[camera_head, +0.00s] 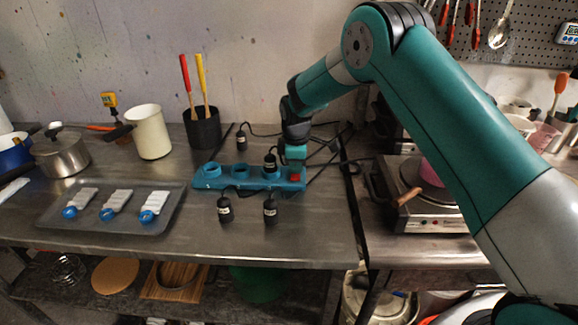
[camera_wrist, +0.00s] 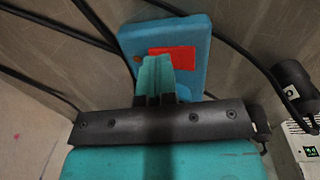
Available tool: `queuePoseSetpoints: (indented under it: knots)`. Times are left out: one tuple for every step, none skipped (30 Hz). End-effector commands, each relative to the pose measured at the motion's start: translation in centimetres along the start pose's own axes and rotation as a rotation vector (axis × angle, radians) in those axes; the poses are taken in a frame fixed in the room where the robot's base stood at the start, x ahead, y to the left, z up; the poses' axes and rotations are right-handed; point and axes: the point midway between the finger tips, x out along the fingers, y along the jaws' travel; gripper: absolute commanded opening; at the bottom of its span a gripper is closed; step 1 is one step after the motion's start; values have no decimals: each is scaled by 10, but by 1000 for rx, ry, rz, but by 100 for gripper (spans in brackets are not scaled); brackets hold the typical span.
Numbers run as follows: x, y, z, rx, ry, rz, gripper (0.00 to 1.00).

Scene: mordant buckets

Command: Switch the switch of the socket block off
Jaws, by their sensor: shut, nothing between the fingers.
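The blue socket block (camera_head: 225,183) lies on the steel counter, with a row of round sockets. A black plug (camera_head: 270,162) sits in one socket near its right end. The red switch (camera_head: 295,177) is at the block's right end. In the wrist view the red switch (camera_wrist: 178,60) shows on the blue block (camera_wrist: 140,40). My gripper (camera_wrist: 155,66) is shut and empty, its teal fingertips over the block's end, right beside the switch and covering part of it. I cannot tell whether the fingers touch it. In the head view my gripper (camera_head: 295,160) points down over the block's right end.
Loose black plugs (camera_head: 225,209) (camera_head: 270,211) lie in front of the block, and another plug (camera_head: 241,140) stands behind it. Black cables run behind and right. A grey tray (camera_head: 170,213) is left; a hot plate (camera_head: 435,222) is right. A black pot (camera_head: 203,130) holds two handled tools.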

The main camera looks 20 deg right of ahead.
Motion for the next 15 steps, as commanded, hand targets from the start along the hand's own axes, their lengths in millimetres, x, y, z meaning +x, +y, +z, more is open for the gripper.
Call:
queuePoseSetpoints:
  knots:
    - [2, -1, 0, -1, 0, -2, 0]
    - [2, -1, 0, -1, -1, -2, 0]
    - [2, -1, 1, 0, -1, -3, 0]
    - [2, -1, 1, 0, -1, -3, 0]
    - [2, -2, 1, 0, -1, -3, 0]
    - [2, -2, 1, 0, -2, -3, 0]
    - [1, -3, 1, 0, -2, -4, 0]
    - [1, -4, 1, 0, -2, -4, 0]
    - [1, -5, 1, -1, -3, -5, 0]
    - [0, -6, 1, -1, -3, -6, 0]
    - [0, -8, 1, -1, -3, -6, 0]
    - [-1, -10, 1, -1, -3, -7, 0]
    - [-2, -11, 1, -1, -4, -7, 0]
    - [-2, -13, 0, -1, -3, -6, 0]
    - [-3, -14, 0, -1, -3, -5, 0]
